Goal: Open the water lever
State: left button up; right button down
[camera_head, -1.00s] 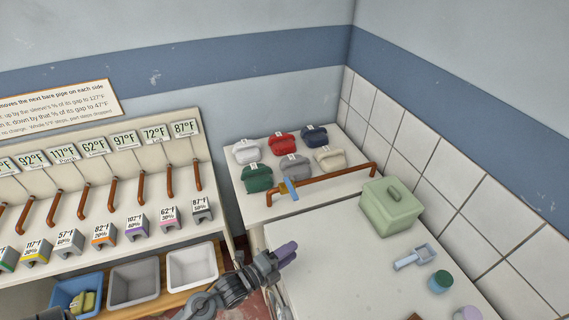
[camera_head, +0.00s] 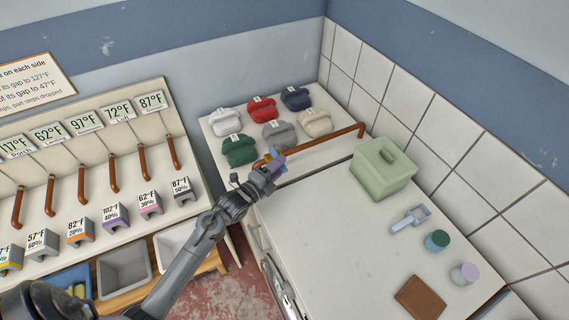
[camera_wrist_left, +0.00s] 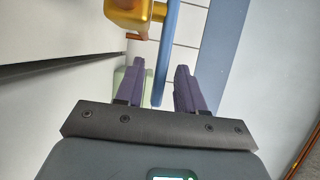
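The blue water lever (camera_wrist_left: 169,45) hangs from a brass valve (camera_wrist_left: 132,14) in the left wrist view. The valve sits on the copper pipe (camera_head: 335,139) at the front of the back table. My left gripper (camera_head: 277,163) is at the valve and covers most of the lever in the head view. In the left wrist view, the purple fingers of my left gripper (camera_wrist_left: 160,68) are spread apart. The lever's lower end appears between them, with gaps on both sides; I cannot tell whether either finger touches it. My right gripper is not in view.
Several folded cloth bundles (camera_head: 278,132) lie behind the pipe. A green lidded box (camera_head: 383,172), a scoop (camera_head: 411,219), jars (camera_head: 437,240) and a brown block (camera_head: 420,297) stand on the right table. Its middle is clear. Grey bins (camera_head: 124,272) are at lower left.

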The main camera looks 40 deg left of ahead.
pick_arm(q)
jog(key=shift+w+b, duration=0.45)
jog(key=shift+w, duration=1.15)
grip_shut()
